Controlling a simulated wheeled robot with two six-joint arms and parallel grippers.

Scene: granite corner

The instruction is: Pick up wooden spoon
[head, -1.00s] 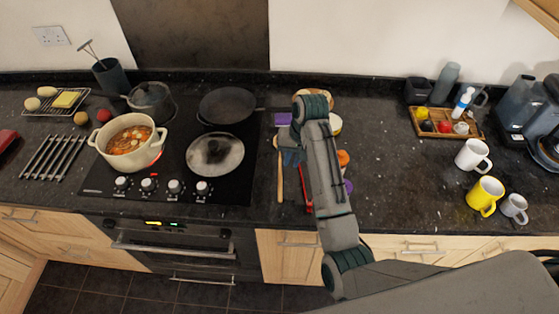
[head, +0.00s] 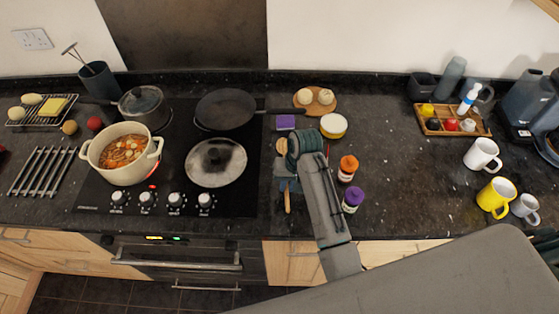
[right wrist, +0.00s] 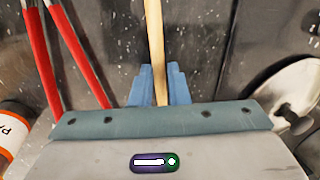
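The wooden spoon (head: 288,202) lies on the dark counter just right of the hob, its handle pointing to the front edge. My right gripper (head: 286,183) is down over it, and my arm hides part of the spoon. In the right wrist view the light wooden handle of the spoon (right wrist: 155,40) runs between the two blue fingers of my right gripper (right wrist: 159,87). The fingers sit close on both sides of the handle, with no clear gap. I cannot see the spoon lifted off the counter. My left gripper is not in view.
Red-handled tongs (right wrist: 42,45) lie left of the spoon in the wrist view. An orange-capped jar (head: 348,168) and a purple-capped jar (head: 353,200) stand right of my arm. Open counter lies toward the mugs (head: 482,155).

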